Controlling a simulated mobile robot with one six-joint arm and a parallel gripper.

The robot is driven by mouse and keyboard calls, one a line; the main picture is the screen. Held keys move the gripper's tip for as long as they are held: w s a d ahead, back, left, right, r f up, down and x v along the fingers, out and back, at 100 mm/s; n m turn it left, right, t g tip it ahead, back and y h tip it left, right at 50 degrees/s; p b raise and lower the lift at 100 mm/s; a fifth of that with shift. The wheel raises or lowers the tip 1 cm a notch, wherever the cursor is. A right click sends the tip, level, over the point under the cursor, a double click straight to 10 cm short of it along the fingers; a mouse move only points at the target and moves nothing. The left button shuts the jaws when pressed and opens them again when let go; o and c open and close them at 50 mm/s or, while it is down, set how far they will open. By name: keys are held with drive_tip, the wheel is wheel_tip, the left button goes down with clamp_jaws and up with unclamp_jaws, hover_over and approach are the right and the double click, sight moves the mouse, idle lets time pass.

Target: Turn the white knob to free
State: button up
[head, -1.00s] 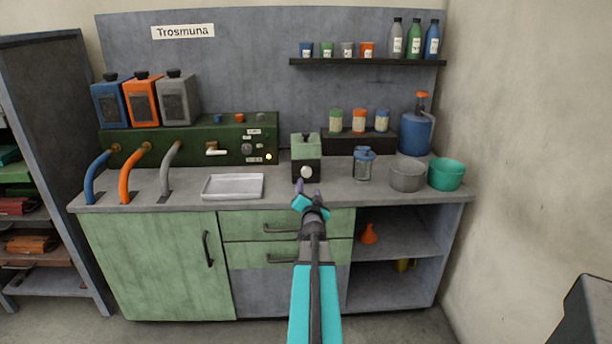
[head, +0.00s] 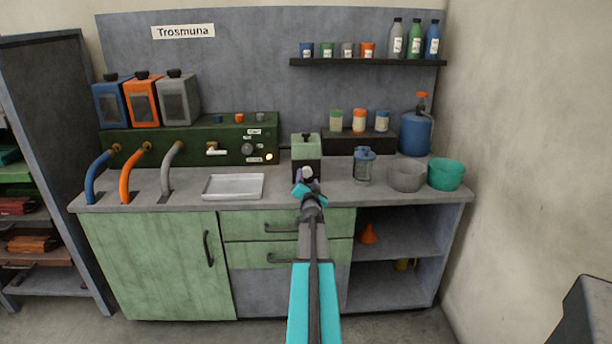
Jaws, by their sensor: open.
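The white knob (head: 307,173) is on the lower front of a small green and black box (head: 306,147) on the counter. My gripper (head: 304,180) is right in front of the knob, with its fingers up around or just before it. The gripper is open. It hides the lower part of the knob, and I cannot tell whether the fingers touch it. No marking on the knob is readable.
A white tray (head: 233,194) lies left of the box. A glass jar with a blue lid (head: 364,168), a grey pot (head: 406,183) and a teal bowl (head: 446,181) stand to the right. A green panel (head: 222,136) with a lit lamp is behind left.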

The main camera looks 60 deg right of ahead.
sight(307, 174)
drive_tip(key=shift+x, duration=2.4)
